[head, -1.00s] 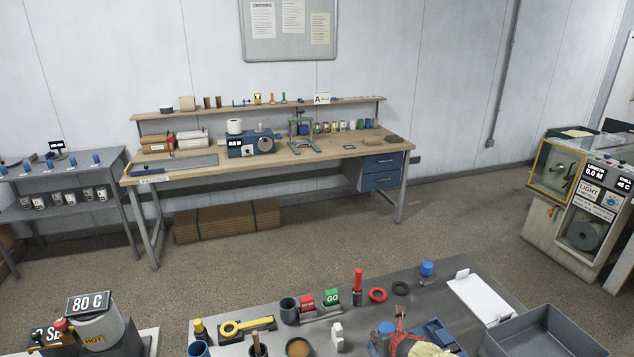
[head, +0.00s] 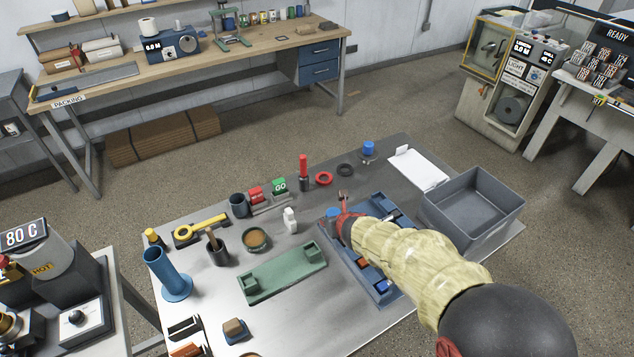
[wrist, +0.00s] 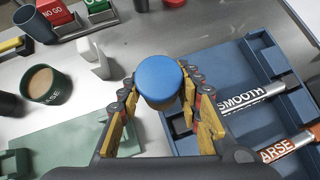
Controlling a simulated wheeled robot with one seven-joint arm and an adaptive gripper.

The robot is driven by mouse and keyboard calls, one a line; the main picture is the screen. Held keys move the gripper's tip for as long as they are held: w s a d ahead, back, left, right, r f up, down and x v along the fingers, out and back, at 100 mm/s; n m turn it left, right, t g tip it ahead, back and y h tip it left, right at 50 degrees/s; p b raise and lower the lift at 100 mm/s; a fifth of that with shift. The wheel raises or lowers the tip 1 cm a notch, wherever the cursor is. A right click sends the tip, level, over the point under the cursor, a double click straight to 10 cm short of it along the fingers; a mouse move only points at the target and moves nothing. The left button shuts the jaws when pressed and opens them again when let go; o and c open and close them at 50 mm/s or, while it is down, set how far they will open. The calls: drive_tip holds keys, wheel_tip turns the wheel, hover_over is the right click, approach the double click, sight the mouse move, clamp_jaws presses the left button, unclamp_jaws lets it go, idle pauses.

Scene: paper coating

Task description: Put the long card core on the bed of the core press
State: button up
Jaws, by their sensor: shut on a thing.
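My gripper (wrist: 165,105) is shut on a round blue-topped piece (wrist: 160,80) with a tan side showing below the blue. In the head view the blue top (head: 332,215) shows at my gripper (head: 343,222), over the left edge of the blue tray. The piece's lower part is hidden, so I cannot tell its length or whether it is the long card core. A green press-like frame (head: 231,28) stands on the packing bench; I cannot tell whether it is the core press. A green block with raised ends (head: 283,272) lies on the near table, left of my gripper.
The blue tray (wrist: 245,85) holds rods labelled SMOOTH and ARSE. A grey bin (head: 473,205) stands right of it. A blue tube holder (head: 173,275), a dark pot (head: 216,252) and several small items crowd the left and back of the table. Open floor separates table and bench.

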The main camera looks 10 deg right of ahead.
drive_tip(key=d+r+n, duration=0.1)
drive_tip(key=r, duration=0.1)
drive_tip(key=d+r+n+y+b, duration=0.1)
drive_tip(key=d+r, duration=0.1)
drive_tip(key=shift+d+y, duration=0.2)
drive_tip(key=shift+y, duration=0.1)
drive_tip(key=shift+n+y, duration=0.6)
drive_tip(key=shift+n, duration=0.2)
drive_tip(key=w+f+b, duration=0.1)
drive_tip(key=w+f, duration=0.1)
drive_tip(key=w, duration=0.2)
drive_tip(key=w+d+f+b, duration=0.1)
drive_tip(key=w+f, duration=0.1)
drive_tip(key=w, duration=0.2)
drive_tip(key=w+d+f+b, duration=0.1)
drive_tip(key=w+f+b, duration=0.1)
drive_tip(key=w+f, duration=0.1)
drive_tip(key=shift+w+d, duration=0.2)
drive_tip(key=shift+w, duration=0.65)
drive_tip(key=shift+w+f+b, duration=0.2)
drive_tip(key=shift+f+b, duration=0.35)
drive_tip(key=shift+f, duration=0.45)
drive_tip(key=shift+w+f+b, duration=0.2)
drive_tip(key=shift+f+b, duration=0.3)
drive_tip(key=shift+f, duration=0.5)
drive_tip(key=shift+f, duration=0.2)
drive_tip(key=o, duration=1.2)
drive_tip(key=shift+o, duration=0.2)
drive_tip(key=shift+r, duration=0.1)
